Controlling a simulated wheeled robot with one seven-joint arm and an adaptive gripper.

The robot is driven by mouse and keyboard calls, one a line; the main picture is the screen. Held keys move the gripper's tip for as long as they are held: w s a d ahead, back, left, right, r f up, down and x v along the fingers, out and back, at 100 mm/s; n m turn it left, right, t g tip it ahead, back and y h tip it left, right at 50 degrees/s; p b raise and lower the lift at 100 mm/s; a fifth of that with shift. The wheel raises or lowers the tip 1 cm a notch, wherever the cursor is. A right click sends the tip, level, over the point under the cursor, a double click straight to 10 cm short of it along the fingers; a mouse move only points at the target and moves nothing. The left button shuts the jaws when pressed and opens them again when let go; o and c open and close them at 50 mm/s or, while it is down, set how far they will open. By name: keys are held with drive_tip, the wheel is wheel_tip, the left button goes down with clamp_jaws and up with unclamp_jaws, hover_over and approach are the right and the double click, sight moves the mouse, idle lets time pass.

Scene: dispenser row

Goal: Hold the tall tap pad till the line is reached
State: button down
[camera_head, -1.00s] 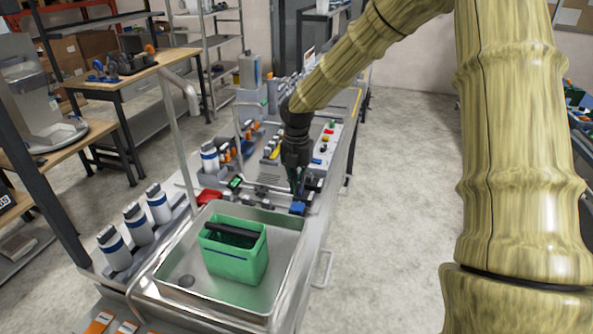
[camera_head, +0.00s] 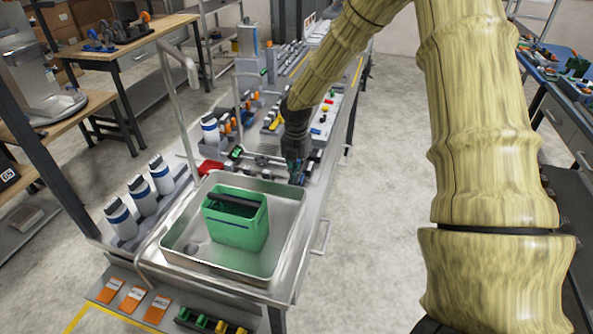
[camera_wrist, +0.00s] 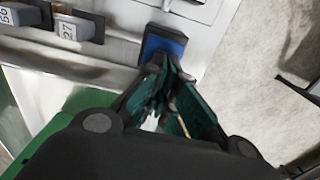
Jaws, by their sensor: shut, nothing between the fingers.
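A green bin (camera_head: 236,225) with a black bar across its top stands upright in a steel basin (camera_head: 180,247). A tall bent metal tap (camera_head: 182,110) rises at the basin's left, and I see no stream from it. My gripper (camera_head: 296,178) is shut and empty at the basin's far right corner. In the wrist view, its fingertips (camera_wrist: 170,65) overlap the near edge of a blue pad (camera_wrist: 163,44) in a dark frame. I cannot tell whether they press it, or which tap it serves.
A red pad (camera_head: 210,168) and numbered grey blocks (camera_wrist: 75,30) line the basin's back edge. White bottles (camera_head: 142,197) stand at the left. Dispensers and a button panel (camera_head: 322,118) lie beyond. Open floor (camera_head: 360,220) is at the right.

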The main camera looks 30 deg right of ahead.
drive_tip(key=shift+a, duration=0.1)
drive_tip(key=shift+f, duration=0.75)
drive_tip(key=shift+s+f, duration=0.1)
drive_tip(key=shift+f, duration=0.3)
drive_tip(key=shift+s, duration=0.1)
drive_tip(key=r+p, duration=0.3)
drive_tip(key=r, duration=0.1)
drive_tip(key=shift+w+r+p, duration=0.2)
drive_tip(key=shift+p, duration=0.15)
drive_tip(key=shift+w+r+b, duration=0.1)
drive_tip(key=shift+r+b, duration=0.3)
drive_tip(key=shift+r, duration=0.15)
wheel_tip(320, 180, up, 9)
drive_tip(key=b, duration=0.2)
drive_tip(key=shift+b, duration=0.35)
